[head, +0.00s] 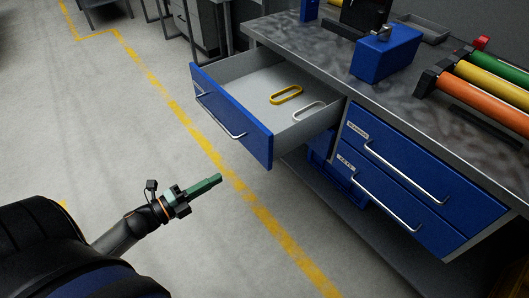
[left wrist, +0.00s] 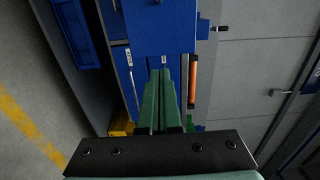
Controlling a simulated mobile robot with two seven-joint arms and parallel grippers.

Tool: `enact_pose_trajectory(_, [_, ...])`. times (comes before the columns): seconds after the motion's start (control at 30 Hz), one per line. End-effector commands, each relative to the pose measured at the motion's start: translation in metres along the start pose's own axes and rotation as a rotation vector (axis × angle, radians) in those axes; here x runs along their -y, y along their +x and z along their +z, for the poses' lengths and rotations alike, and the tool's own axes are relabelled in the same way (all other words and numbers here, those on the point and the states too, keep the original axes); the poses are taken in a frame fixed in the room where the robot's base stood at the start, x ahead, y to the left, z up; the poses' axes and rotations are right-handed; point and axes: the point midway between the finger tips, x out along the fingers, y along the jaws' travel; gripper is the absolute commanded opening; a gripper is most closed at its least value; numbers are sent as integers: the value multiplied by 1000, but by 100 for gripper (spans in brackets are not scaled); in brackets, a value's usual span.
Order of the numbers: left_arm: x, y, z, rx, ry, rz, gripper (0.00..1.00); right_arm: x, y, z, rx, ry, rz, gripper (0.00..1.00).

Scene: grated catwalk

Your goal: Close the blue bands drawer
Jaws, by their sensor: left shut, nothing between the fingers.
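The blue-fronted drawer (head: 232,115) is pulled far out of the workbench. A yellow band (head: 286,95) and a white band (head: 309,111) lie inside on its grey floor. Its silver bar handle (head: 220,117) runs along the outer face. My left gripper (head: 219,179) has green fingers, shut and empty. It is in front of and below the drawer front in the head view, apart from it. In the left wrist view the fingers (left wrist: 166,74) point toward blue surfaces with small labels. My right gripper is not in view.
Two shut blue drawers with handles, an upper one (head: 395,165) and a lower one (head: 390,205), sit right of the open drawer. A blue box (head: 385,55) and orange, yellow and green rolls lie on the bench top (head: 310,43). The floor (head: 120,150) in front is clear.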

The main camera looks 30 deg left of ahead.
Motion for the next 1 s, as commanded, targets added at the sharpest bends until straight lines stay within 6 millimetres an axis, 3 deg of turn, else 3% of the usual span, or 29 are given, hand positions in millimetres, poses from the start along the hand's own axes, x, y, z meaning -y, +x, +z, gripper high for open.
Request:
enact_pose_trajectory(0.17, [1, 19, 0, -2, 3, -3, 0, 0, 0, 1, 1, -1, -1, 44])
enact_pose_trajectory(0.7, [1, 120, 0, -1, 1, -2, 0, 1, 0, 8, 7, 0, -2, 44])
enact_pose_trajectory(1.0, [0, 139, 0, 0, 0, 0, 0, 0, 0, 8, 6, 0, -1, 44])
